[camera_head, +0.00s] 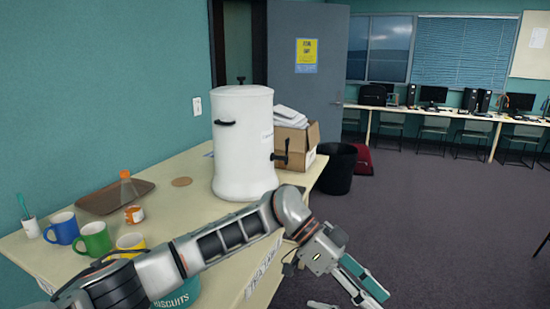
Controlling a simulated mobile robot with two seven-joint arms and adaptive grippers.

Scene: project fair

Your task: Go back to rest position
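My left arm comes in from the lower left and reaches across the table's front edge. Its gripper (368,287) hangs past the right end of the table, over the carpet, pointing down and to the right. Its teal-padded fingers lie close together, and I cannot tell whether they are open or shut. I see nothing held in it. A small pale grey piece shows at the bottom edge beside it; I cannot tell what it belongs to. No fingers of my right gripper are visible.
The table (190,165) bears a white urn (243,145), a cardboard box (297,140), a brown tray (110,199), an orange-capped bottle (130,197) and blue (62,228), green (94,239) and yellow (131,242) mugs. A black bin (337,168) stands behind. Carpet (430,220) at right is clear.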

